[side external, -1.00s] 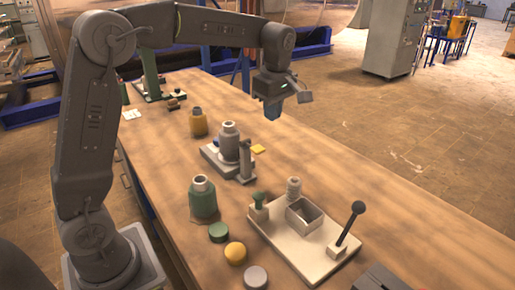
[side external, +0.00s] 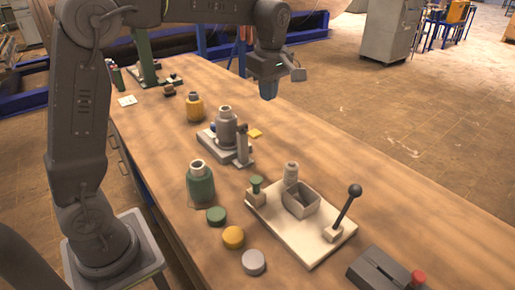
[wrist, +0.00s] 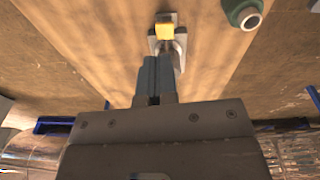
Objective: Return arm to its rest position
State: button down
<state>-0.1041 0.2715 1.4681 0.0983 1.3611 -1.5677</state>
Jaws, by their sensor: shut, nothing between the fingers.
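My gripper (side external: 269,92) hangs in the air above the far right part of the wooden table (side external: 330,175), pointing down. Its fingers are together with nothing between them. It is apart from all the objects on the table. In the wrist view, the closed fingers (wrist: 157,70) point towards a small fixture with a yellow piece (wrist: 164,32) on it. My arm reaches across the top of the side view, with the upper link partly cut off by the picture's edge.
A grey bottle (side external: 226,128) stands on a fixture mid-table. A green bottle (side external: 201,186), a yellow bottle (side external: 195,108) and several loose caps are nearby. A white plate (side external: 290,240) carries a box and a black lever (side external: 345,208). A device with a red knob (side external: 417,278) sits at front right.

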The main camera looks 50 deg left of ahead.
jog(key=s+d+f+m+t, duration=0.1)
jog(key=s+d+m+t, duration=0.1)
jog(key=s+m, duration=0.7)
jog(key=s+d+f+m+t+h, duration=0.1)
jog(key=s+d+m+t, duration=0.2)
jog(key=s+m, duration=0.7)
jog(key=s+d, duration=0.1)
jog(key=s, duration=0.3)
jog(key=shift+s+d+f, duration=0.15)
jog(key=shift+s+f, duration=0.2)
jog(key=shift+s, duration=0.05)
